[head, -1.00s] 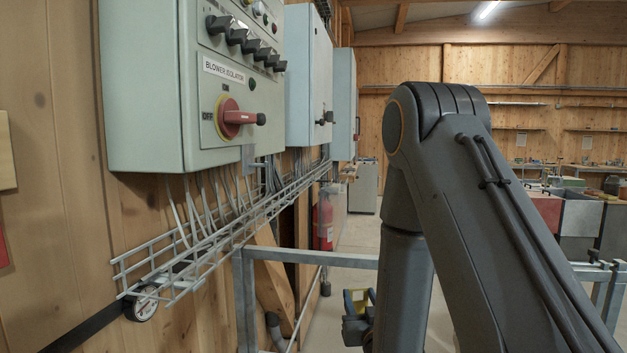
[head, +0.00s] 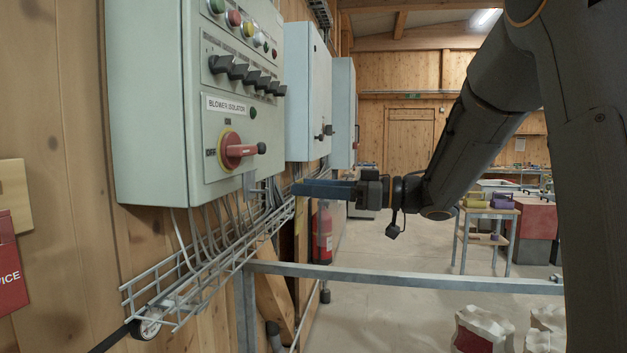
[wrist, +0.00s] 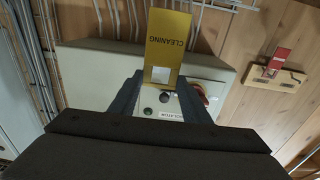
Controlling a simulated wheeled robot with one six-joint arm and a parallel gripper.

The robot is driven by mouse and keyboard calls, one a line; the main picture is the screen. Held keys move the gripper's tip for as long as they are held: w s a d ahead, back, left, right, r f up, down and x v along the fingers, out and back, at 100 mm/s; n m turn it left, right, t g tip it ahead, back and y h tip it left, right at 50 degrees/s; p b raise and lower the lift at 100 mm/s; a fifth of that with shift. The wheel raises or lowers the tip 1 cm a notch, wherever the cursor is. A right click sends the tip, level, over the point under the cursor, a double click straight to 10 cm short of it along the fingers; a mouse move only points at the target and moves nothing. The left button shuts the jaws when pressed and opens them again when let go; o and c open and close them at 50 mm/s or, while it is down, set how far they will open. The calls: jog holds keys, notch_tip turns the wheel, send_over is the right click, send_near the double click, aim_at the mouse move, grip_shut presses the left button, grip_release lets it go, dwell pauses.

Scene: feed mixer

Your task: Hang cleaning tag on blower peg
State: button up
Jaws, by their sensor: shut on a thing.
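My gripper (head: 298,188) points left toward the blower isolator cabinet (head: 150,90), just below and right of the isolator's height. In the wrist view its two fingers (wrist: 160,82) are closed on a yellow tag (wrist: 168,38) lettered CLEANING, with a pale square at its near end. The tag is not clear in the head view. I cannot pick out the peg for certain.
A wire cable tray (head: 200,275) runs along the wall under the cabinets. A second cabinet (head: 307,90) stands beyond the first. A grey rail (head: 400,278) crosses below my arm. A red board (head: 12,270) hangs at far left.

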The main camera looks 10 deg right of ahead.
jog(key=f+b+x, duration=0.1)
jog(key=b+x, duration=0.2)
jog(key=x, duration=0.5)
jog(key=shift+s+a+f, duration=0.2)
jog(key=shift+a, duration=0.3)
dwell(0.8)
dwell(0.6)
jog(key=o, duration=1.1)
